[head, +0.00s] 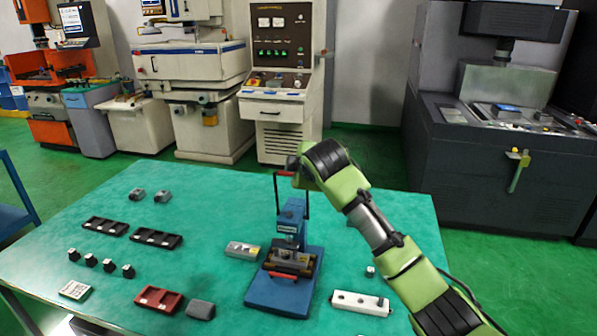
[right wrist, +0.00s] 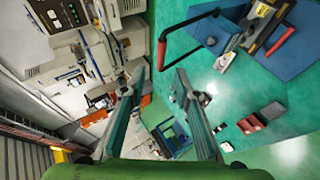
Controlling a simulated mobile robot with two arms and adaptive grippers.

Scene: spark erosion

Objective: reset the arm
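My right arm comes in from the lower right in the head view, and its gripper (head: 293,164) is at the top of the blue press's raised lever. In the right wrist view the two fingers of my right gripper (right wrist: 161,70) are spread apart with nothing clearly held. The lever's red grip (right wrist: 163,52) lies just beyond the fingertips; I cannot tell whether they touch. The blue press (head: 283,292) stands on the green table, with a metal piece (head: 291,262) on its base. My left gripper is not in view.
On the table (head: 220,190) are black trays (head: 155,238), a red tray (head: 158,298), several small dark pieces, a grey block (head: 200,309) and a white block (head: 361,303). Machines stand behind. The table's back middle is clear.

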